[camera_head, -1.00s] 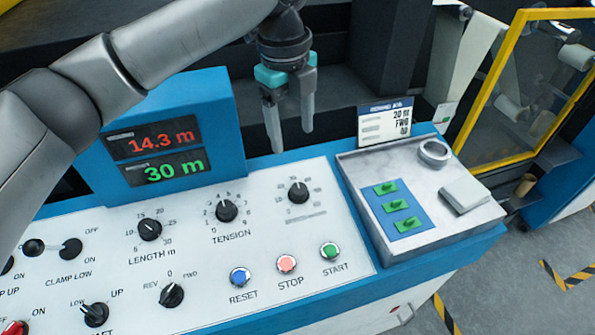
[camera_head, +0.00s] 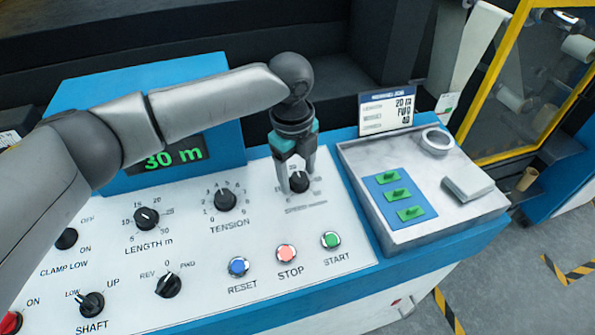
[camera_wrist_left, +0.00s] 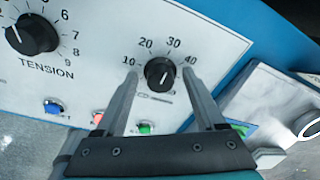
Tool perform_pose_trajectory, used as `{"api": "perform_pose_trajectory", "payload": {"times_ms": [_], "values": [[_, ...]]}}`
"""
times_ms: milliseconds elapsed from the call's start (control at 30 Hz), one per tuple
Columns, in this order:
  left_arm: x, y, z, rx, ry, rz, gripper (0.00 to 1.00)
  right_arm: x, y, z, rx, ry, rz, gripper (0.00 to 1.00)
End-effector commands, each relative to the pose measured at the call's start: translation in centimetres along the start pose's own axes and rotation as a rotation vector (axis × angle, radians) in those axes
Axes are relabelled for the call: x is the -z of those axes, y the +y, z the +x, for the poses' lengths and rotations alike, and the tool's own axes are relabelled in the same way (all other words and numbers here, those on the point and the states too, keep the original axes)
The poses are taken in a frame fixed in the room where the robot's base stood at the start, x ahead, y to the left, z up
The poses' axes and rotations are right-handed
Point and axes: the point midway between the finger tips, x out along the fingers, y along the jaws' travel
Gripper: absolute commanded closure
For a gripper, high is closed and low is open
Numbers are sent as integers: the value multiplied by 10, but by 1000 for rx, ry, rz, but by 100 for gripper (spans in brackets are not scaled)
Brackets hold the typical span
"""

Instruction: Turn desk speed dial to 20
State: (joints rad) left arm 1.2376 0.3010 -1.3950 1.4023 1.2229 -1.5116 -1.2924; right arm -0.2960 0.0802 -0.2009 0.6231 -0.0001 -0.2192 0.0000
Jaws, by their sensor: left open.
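The speed dial (camera_head: 299,182) is a round black knob on the white panel (camera_head: 262,262), at the right end of the upper knob row. In the left wrist view the speed dial (camera_wrist_left: 159,72) shows a scale with 10, 20, 30 and 40 around it. My left gripper (camera_head: 298,186) is open just above the dial. In the left wrist view its fingers (camera_wrist_left: 162,82) stand on either side of the knob with a gap to each side; contact is not visible. My right gripper is not in view.
The tension knob (camera_head: 225,199) and length knob (camera_head: 147,218) are left of the dial. Reset (camera_head: 238,266), stop (camera_head: 286,253) and start (camera_head: 331,240) buttons lie in front. A grey tray (camera_head: 440,200) with green pieces and a small sign (camera_head: 386,112) stand to the right.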

Motion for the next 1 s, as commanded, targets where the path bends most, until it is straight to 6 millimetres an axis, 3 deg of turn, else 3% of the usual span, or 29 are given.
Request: {"api": "perform_pose_trajectory", "payload": {"times_ms": [167,800,1000], "values": [[0,0,0,0,0,0,30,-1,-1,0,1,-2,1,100],[0,0,0,0,0,-1,100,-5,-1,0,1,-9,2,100],[0,0,-1,0,1,-2,100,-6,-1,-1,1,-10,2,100]]}}
